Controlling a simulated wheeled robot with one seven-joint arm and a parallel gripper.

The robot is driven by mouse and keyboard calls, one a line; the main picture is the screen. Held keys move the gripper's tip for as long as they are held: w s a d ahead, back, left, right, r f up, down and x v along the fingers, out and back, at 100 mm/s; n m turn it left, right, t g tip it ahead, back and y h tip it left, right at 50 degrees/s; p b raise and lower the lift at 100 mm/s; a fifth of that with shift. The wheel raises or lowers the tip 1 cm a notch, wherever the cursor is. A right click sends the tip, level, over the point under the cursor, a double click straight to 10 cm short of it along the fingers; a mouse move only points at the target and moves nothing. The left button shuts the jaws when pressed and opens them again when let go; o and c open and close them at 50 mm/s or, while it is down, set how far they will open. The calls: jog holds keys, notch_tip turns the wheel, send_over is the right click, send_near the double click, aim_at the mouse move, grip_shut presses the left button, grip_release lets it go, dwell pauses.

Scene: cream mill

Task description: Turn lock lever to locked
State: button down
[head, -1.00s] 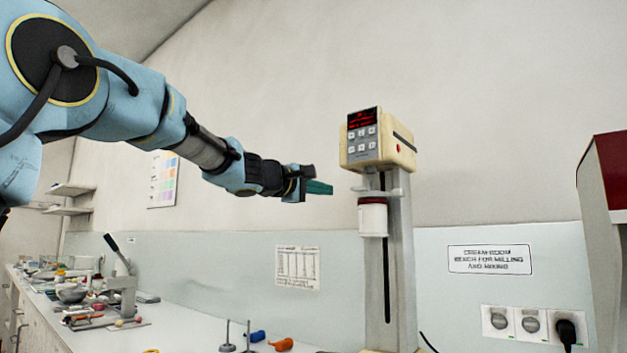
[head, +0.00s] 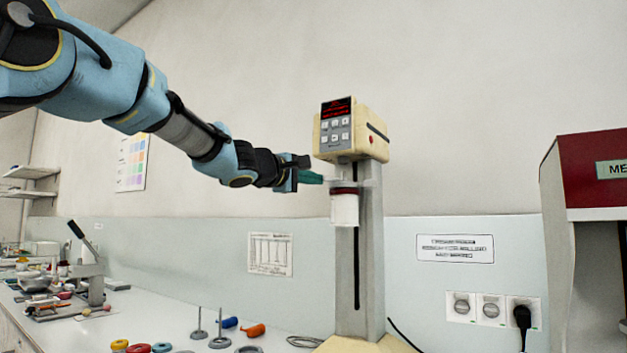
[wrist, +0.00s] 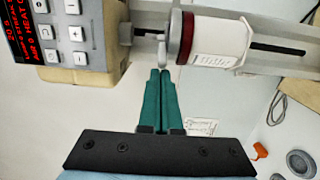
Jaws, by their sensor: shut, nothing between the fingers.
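The cream mill (head: 350,132) stands upright on its column in the head view, with a lit red display. A white jar (head: 344,209) with a dark red lid hangs under its head. In the wrist view the jar (wrist: 222,40) lies sideways. A small pale lever (wrist: 163,53), which looks like the lock lever, sticks out beside the lid. My gripper (wrist: 160,72) is shut and empty, its green fingertips right at the lever's end. I cannot tell if they touch. In the head view my gripper (head: 319,178) is just left of the jar lid.
The mill's keypad (wrist: 62,38) is close to the fingers' upper left. Below, the bench (head: 160,310) holds metal stands, coloured weights and an orange item (head: 254,330). A red-topped cabinet (head: 600,170) stands at the right. The space left of the mill is open.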

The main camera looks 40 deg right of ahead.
jog(key=shift+s+f+t+b, duration=0.15)
jog(key=shift+f+t+b, duration=0.15)
jog(key=shift+b, duration=0.5)
